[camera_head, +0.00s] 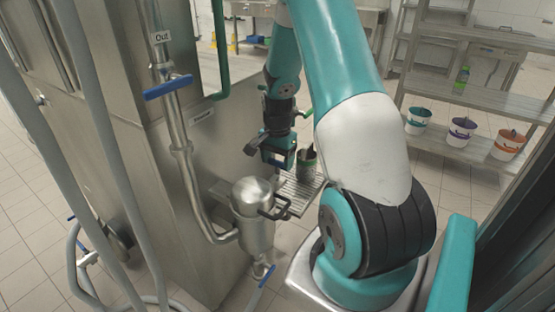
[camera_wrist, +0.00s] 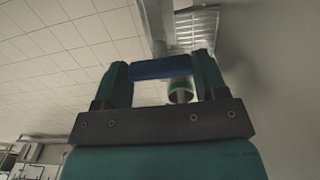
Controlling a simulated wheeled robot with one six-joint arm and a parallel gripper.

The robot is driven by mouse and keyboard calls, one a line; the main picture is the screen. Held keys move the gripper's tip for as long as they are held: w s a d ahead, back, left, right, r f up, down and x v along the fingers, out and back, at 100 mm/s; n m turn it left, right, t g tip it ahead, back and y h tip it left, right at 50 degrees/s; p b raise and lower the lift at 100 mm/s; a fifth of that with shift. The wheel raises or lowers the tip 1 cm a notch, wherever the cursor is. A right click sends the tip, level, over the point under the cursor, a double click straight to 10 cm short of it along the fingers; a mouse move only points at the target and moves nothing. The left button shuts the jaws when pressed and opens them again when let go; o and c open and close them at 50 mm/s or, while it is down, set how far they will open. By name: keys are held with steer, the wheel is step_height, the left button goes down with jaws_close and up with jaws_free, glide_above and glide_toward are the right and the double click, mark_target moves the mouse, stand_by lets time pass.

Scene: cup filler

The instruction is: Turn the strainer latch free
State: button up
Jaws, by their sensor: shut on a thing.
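The strainer looks to be the steel canister with a domed lid (camera_head: 251,194) low on the machine in the head view. A dark looped handle (camera_head: 277,208), likely its latch, sticks out on its right side. My gripper (camera_head: 279,156) is above and beyond that handle, apart from it. In the wrist view its two teal fingers (camera_wrist: 163,80) are shut on a blue bar (camera_wrist: 160,67) lying across between them. What the bar belongs to is hidden in the head view.
A cup (camera_head: 307,160) stands by the slatted tray (camera_head: 298,192), close to my gripper. A blue-handled valve (camera_head: 168,87) marked Out is on the pipe at upper left. Another blue handle (camera_head: 267,275) is under the canister. Buckets (camera_head: 463,130) stand on a shelf at right.

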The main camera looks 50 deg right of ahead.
steer(key=n+p, duration=0.2)
steer(key=n, duration=0.2)
steer(key=shift+r, duration=0.15)
steer(key=n+p, duration=0.2)
steer(key=n, duration=0.2)
steer(key=shift+n, duration=0.3)
steer(key=n+p, duration=0.1)
steer(key=n, duration=0.3)
steer(key=n+p, duration=0.1)
steer(key=n, duration=0.4)
steer(key=shift+n, duration=0.3)
steer(key=o, duration=0.9)
steer(key=shift+o, duration=0.2)
